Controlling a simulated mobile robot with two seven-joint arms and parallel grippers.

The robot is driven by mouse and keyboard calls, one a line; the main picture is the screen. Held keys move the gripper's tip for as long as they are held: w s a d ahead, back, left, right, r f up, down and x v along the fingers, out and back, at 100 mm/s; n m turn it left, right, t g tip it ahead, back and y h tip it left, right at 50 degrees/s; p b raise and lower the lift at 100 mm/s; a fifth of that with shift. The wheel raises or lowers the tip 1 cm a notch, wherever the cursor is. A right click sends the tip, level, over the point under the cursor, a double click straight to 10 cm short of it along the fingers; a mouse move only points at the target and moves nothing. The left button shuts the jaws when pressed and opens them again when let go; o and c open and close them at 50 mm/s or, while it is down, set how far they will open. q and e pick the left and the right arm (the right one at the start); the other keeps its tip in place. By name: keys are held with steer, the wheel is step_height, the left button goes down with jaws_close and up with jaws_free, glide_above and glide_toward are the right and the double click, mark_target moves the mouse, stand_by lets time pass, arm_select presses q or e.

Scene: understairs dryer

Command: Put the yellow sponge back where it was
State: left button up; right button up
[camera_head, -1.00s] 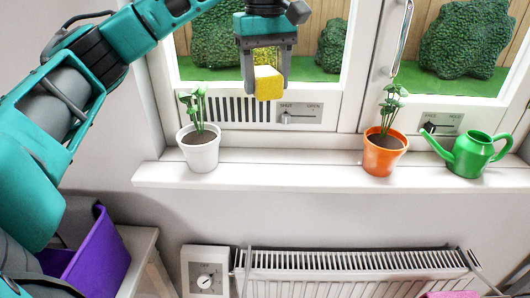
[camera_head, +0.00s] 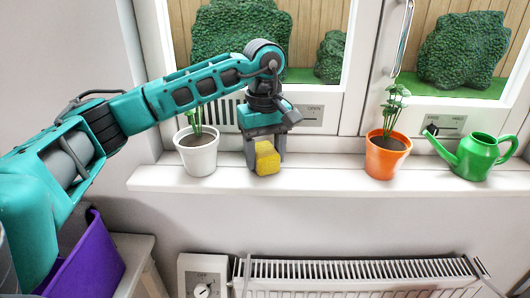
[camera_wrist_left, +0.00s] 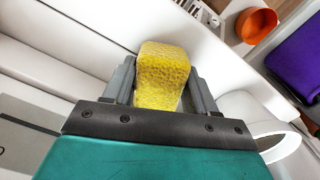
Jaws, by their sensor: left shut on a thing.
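The yellow sponge (camera_head: 267,158) is between the fingers of my left gripper (camera_head: 265,155), low over the white windowsill (camera_head: 325,178). The gripper points down and is shut on the sponge, just right of the white plant pot (camera_head: 198,158). In the left wrist view the sponge (camera_wrist_left: 162,75) sticks out past the two grey fingers. I cannot tell whether its underside touches the sill. My right gripper is not in view.
An orange plant pot (camera_head: 386,157) and a green watering can (camera_head: 475,155) stand farther right on the sill. The sill between sponge and orange pot is clear. A radiator (camera_head: 350,275) is below, and a purple bin (camera_head: 92,262) is at lower left.

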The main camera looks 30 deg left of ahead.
mark_target(264, 150)
arm_select(q)
steer(key=shift+f, duration=0.1)
steer(key=o, duration=1)
step_height(264, 150, up, 12)
steer(key=shift+a+r+p, duration=0.1)
steer(key=shift+r+p, duration=0.1)
steer(key=shift+p, duration=0.5)
steer(key=shift+s+f, duration=0.1)
